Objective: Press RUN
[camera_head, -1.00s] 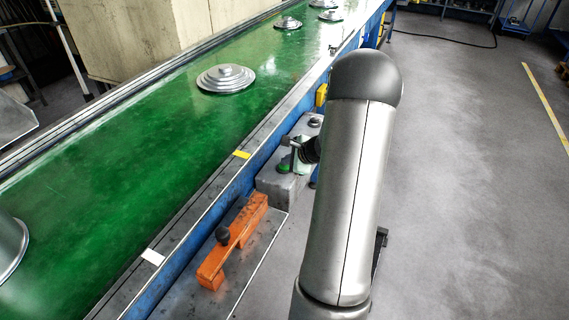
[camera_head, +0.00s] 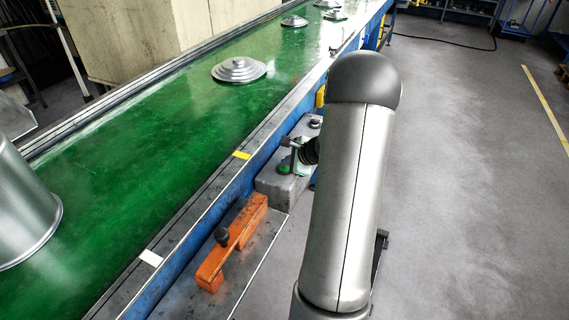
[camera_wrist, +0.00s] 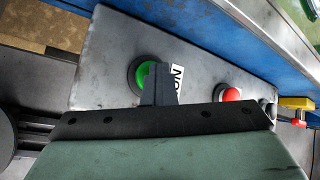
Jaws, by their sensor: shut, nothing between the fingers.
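The green button (camera_wrist: 146,75) sits in a dark ring on a grey control box (camera_wrist: 112,50). A white label (camera_wrist: 177,79) with black letters lies beside it, partly hidden by my fingers and not fully readable. The green button also shows in the head view (camera_head: 284,167). My gripper (camera_wrist: 160,84) is shut and empty, its fingertips at the green button and covering part of it in the wrist view. I cannot tell whether they touch it. In the head view my gripper (camera_head: 293,146) is small, over the box and partly behind my arm.
A red button (camera_wrist: 230,93) and a yellow part (camera_wrist: 297,103) are further along. The green belt (camera_head: 130,150) carries a pot (camera_head: 25,210) and several lids, one stepped lid (camera_head: 239,70) nearest. An orange bracket with a black knob (camera_head: 223,236) stands before the box.

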